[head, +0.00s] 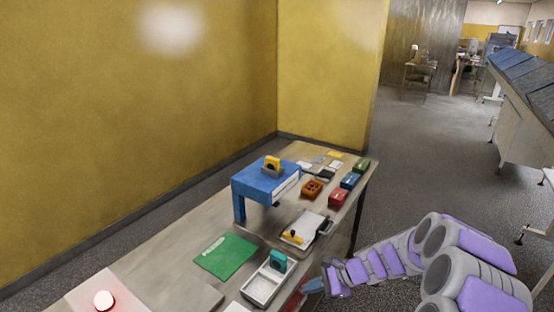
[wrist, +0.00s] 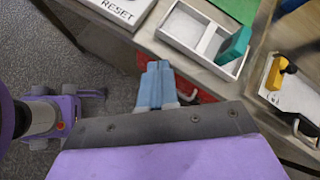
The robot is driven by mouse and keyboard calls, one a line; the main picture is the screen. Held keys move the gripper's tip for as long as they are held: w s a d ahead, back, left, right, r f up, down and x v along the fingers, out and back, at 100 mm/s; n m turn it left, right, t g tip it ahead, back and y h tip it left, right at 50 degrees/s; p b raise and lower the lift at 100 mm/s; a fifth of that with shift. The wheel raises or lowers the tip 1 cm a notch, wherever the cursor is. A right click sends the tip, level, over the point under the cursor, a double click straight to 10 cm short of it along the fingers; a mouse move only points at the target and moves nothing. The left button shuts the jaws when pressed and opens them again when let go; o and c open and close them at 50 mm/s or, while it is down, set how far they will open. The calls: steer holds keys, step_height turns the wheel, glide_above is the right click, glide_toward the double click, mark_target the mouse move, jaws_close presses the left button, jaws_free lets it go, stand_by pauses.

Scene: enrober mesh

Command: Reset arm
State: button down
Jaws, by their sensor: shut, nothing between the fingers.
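My gripper (head: 314,286) is shut and empty at the front edge of the table in the head view, at the end of my purple and grey arm. In the wrist view its two blue fingers (wrist: 155,84) are together, pointing at the table edge, with a white sign reading "RESET" (wrist: 118,10) up and to the left. Just beyond the fingers is a white tray (wrist: 190,38) with a teal block (wrist: 233,46) at its right end. The tray (head: 259,292) and the teal block (head: 278,261) also show in the head view.
A green mat (head: 226,256), a blue stand (head: 265,186), a board with a yellow piece (head: 293,237), and several coloured boxes (head: 339,196) crowd the long table. A glowing red-white light (head: 104,300) is at lower left.

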steer(key=s+a+r+n+g+h, duration=0.2)
steer(key=s+r+n, duration=0.35)
steer(key=s, duration=0.45)
steer(key=s+a+r+n+g+h, duration=0.2)
steer(key=s+r+n, duration=0.3)
steer(key=s+r, duration=0.3)
steer(key=s+d+r+n+h, duration=0.1)
steer(key=s+d, duration=0.3)
steer(key=s, duration=0.5)
steer(key=s+d+r+n+h, duration=0.1)
steer(key=s+d+n+h, duration=0.3)
steer(key=s, duration=0.6)
steer(key=shift+s+d+h, duration=0.15)
steer(key=shift+h, duration=0.15)
steer(key=c, duration=1.8)
jaws_free()
steer(key=shift+c, duration=0.2)
